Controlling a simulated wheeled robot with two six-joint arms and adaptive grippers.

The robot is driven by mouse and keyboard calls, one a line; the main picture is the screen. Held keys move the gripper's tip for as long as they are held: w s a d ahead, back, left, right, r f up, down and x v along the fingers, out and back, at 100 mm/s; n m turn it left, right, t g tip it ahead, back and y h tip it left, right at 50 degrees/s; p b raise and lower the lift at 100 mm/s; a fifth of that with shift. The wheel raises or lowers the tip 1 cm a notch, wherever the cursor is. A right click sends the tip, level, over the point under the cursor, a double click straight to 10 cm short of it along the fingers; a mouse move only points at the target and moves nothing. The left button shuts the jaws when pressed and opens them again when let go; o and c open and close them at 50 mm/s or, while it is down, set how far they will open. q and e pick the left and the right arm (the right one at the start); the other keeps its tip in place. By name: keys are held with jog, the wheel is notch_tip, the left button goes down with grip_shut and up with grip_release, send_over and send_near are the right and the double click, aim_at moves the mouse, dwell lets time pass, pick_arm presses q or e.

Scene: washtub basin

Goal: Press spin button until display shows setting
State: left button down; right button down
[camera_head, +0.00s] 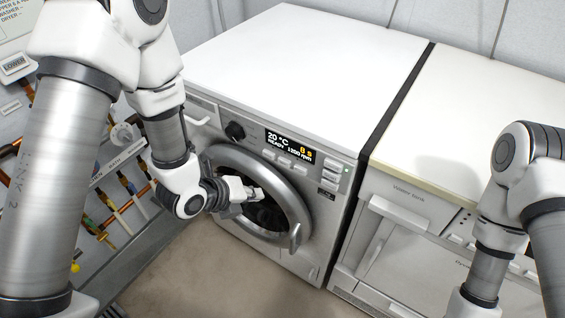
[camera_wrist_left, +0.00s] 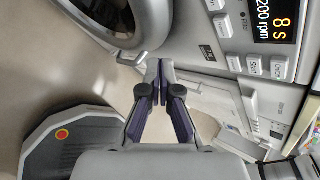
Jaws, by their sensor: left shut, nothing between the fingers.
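The washing machine's display (camera_head: 290,146) is lit and reads 20 °C, READY, 1200 rpm and 8 s. Part of the display (camera_wrist_left: 275,22) shows in the left wrist view. Small buttons (camera_head: 284,161) sit in a row below it, and several more (camera_head: 330,178) are stacked at its right. I cannot read which is the spin button. In the left wrist view, one side button (camera_wrist_left: 254,66) appears labelled START. My left gripper (camera_head: 260,194) is shut and empty, in front of the round door, below the display and apart from the buttons. My right gripper is out of view.
The round door (camera_head: 222,158) has a silver rim and protruding handle (camera_head: 295,236). A dark knob (camera_head: 235,131) is left of the display. A second white appliance (camera_head: 405,215) stands at right, across a narrow gap. Pipes and valves line the left wall.

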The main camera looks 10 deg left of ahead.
aim_at(285, 161)
pick_arm(q)
jog(key=w+d+p, duration=0.2)
jog(key=w+d, duration=0.1)
jog(key=w, duration=0.4)
jog(key=shift+w, duration=0.4)
dwell(1.0)
jog(key=shift+w+d, duration=0.1)
jog(key=shift+w, duration=0.3)
jog(key=shift+w+d, duration=0.15)
jog(key=shift+w, duration=0.2)
dwell(0.5)
jog(key=shift+s, duration=0.1)
jog(key=shift+s+a+b, duration=0.3)
jog(key=shift+s+b, duration=0.1)
jog(key=shift+s, duration=0.25)
